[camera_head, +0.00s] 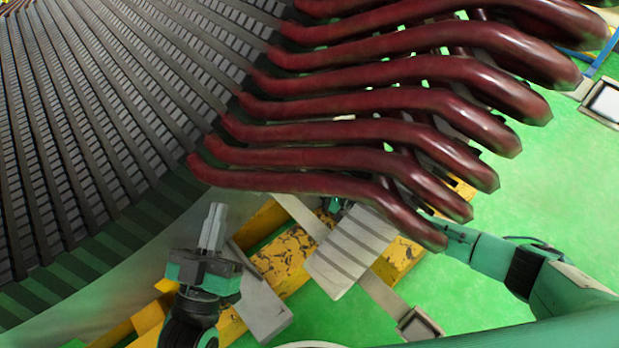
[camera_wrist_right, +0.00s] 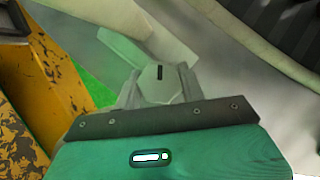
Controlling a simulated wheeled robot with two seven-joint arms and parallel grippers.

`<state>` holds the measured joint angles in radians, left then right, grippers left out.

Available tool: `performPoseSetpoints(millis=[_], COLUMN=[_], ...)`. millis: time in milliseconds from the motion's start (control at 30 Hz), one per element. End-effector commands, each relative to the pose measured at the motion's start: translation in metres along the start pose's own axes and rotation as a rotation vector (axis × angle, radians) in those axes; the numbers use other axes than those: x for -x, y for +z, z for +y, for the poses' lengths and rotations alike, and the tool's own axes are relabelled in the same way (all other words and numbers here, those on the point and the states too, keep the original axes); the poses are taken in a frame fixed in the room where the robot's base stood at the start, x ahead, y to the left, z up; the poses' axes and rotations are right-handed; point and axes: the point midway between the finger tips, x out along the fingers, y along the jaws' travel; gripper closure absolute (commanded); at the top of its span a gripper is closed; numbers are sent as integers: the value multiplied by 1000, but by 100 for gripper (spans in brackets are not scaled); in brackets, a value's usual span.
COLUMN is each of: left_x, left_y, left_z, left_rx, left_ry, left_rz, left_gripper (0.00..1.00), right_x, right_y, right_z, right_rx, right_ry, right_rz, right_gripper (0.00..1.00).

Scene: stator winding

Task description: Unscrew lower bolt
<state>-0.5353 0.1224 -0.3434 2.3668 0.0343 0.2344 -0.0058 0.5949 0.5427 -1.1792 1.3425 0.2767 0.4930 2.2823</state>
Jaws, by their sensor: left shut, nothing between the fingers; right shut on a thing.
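In the right wrist view, a pale grey hexagonal bolt head (camera_wrist_right: 157,84) with a dark mark sits between the fingertips of my right gripper (camera_wrist_right: 158,92). The gripper is shut on it, a finger on each side. I cannot tell how far the bolt is threaded in. In the head view my right arm comes in from the right and passes under the red coil bars, which hide that gripper and the bolt. My left gripper (camera_head: 213,226) is shut and empty, its fingers pointing up the picture beside the stator rim.
Dark red coil bars (camera_head: 400,108) jut out from the slotted stator core (camera_head: 90,120). Below them are a worn yellow beam (camera_head: 275,255) and a grey ribbed block (camera_head: 352,250). Green floor (camera_head: 560,180) is open at the right. A grey angled piece (camera_wrist_right: 145,45) lies behind the bolt.

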Motion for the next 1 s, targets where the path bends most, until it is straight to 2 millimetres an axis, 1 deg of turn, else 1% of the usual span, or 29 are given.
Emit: performPoseSetpoints(millis=[200, 233, 333, 600, 733, 867, 1000], left_x=[0, 0, 0, 0, -1, 7, 18], left_y=[0, 0, 0, 0, 1, 20, 41], left_z=[0, 0, 0, 0, 0, 5, 10], left_rx=[0, 0, 0, 0, 1, 20, 39], left_ry=[0, 0, 0, 0, 0, -1, -1], left_rz=[1, 1, 1, 1, -12, -123, -252], left_gripper=[100, 100, 100, 100, 100, 100, 100], right_x=[0, 0, 0, 0, 8, 29, 62], right_y=[1, 1, 0, 0, 0, 0, 0], right_z=[1, 1, 1, 0, 0, -1, -1], right_rx=[-1, -1, -1, -1, -1, -2, -2], right_ry=[1, 1, 1, 0, 2, 3, 4], right_rz=[-1, -1, -1, 0, 1, 2, 3], right_gripper=[82, 58, 38, 38, 38, 38, 38])
